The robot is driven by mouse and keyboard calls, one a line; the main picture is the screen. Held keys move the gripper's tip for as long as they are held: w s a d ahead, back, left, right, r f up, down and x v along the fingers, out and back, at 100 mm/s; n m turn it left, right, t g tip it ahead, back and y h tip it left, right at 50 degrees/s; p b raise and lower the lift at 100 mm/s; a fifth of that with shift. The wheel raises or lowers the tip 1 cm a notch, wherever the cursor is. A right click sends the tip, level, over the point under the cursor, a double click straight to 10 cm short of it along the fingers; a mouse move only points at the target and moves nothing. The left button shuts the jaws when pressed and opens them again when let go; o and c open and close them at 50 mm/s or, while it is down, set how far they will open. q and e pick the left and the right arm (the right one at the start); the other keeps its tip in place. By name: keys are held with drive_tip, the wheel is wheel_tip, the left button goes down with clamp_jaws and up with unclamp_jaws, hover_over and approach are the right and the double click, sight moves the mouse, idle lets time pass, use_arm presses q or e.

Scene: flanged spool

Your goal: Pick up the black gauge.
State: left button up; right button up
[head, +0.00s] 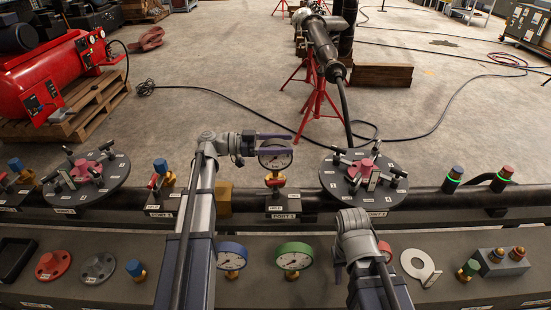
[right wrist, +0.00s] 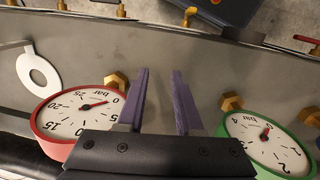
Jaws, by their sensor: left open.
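The black gauge (head: 275,157), with a white dial and black rim, stands upright above a red-handled valve at the port 1 label in the head view. My left gripper (head: 277,143) is open at the gauge's upper part, with one purple finger just above its rim. I cannot tell whether it touches the gauge or has it between the fingers. My right gripper (right wrist: 160,90) is open and empty over the grey bench, between the red gauge (right wrist: 75,115) and the green gauge (right wrist: 267,143). In the head view its fingers are hidden behind my right arm.
The front bench holds a blue gauge (head: 231,257), the green gauge (head: 294,257), a white ring plate (head: 420,266) and several fittings. Round flanges with clamps (head: 363,178) (head: 86,182) flank the port along the black pipe.

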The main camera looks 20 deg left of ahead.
use_arm(q)
drive_tip(key=shift+w+d, duration=0.2)
drive_tip(key=shift+d, duration=0.3)
clamp_jaws()
idle(1.0)
